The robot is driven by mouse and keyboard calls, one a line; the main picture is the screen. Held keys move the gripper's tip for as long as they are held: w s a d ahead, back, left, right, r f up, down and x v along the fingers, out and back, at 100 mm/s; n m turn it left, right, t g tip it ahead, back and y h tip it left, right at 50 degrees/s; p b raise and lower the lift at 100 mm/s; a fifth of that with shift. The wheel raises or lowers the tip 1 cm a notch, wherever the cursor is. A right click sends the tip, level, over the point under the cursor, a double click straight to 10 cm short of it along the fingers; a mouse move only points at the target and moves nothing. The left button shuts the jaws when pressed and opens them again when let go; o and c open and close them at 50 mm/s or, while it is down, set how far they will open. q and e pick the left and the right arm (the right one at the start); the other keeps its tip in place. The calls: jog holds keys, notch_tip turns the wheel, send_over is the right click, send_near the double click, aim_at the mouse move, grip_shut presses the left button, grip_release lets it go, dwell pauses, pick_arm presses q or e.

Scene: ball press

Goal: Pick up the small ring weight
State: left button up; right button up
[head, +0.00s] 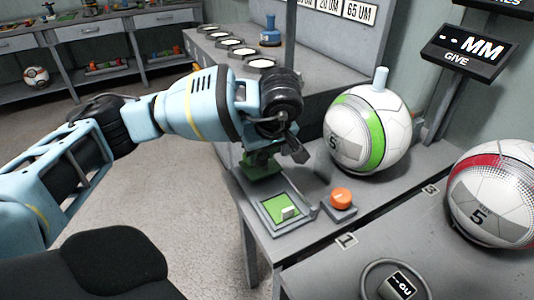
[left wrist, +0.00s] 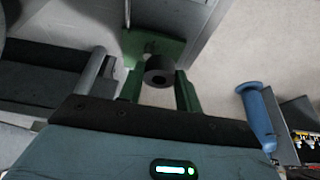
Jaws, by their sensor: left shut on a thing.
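The small ring weight (left wrist: 159,70) is a dark, short cylinder with a round hole, seen in the left wrist view. It sits between the two green fingers of my left gripper (left wrist: 159,92), which is shut on it. In the head view my left gripper (head: 293,150) hangs over the near left corner of the grey table, beside the green and white ball. There the ring is not clearly visible behind the wrist.
The green and white ball (head: 370,130) stands close right of the gripper. An orange button (head: 341,197) and a green-floored tray (head: 281,210) are on the grey table (head: 325,238). A red and white ball (head: 495,195) is at right. Open floor lies left of the table.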

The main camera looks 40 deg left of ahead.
pick_arm(q)
jog(key=s+r, duration=0.1)
jog(key=s, duration=1.3)
jog(key=shift+a+r, duration=0.15)
jog(key=shift+a, duration=0.2)
